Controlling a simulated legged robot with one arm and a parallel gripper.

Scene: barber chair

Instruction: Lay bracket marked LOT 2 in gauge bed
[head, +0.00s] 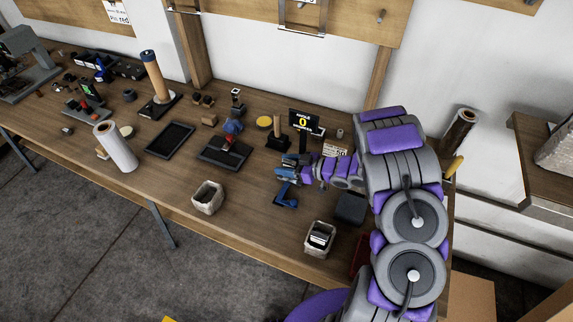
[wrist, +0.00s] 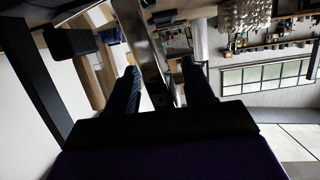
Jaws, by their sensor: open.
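My gripper (head: 283,171) is over the right part of the workbench, with its fingers pointing left. In the wrist view my gripper (wrist: 162,82) has its two dark fingers apart, with nothing clearly held. A blue angled bracket (head: 286,197) lies on the bench just below and in front of my gripper. No LOT 2 marking is readable on it. A dark plate (head: 210,154) with a red and blue piece on it lies left of my gripper. I cannot tell whether the gauge bed is this plate or the area by the display.
A small display reading 0 (head: 303,121) stands behind my gripper. A white roll (head: 117,148) stands left. Bench is clear between the pale bins.

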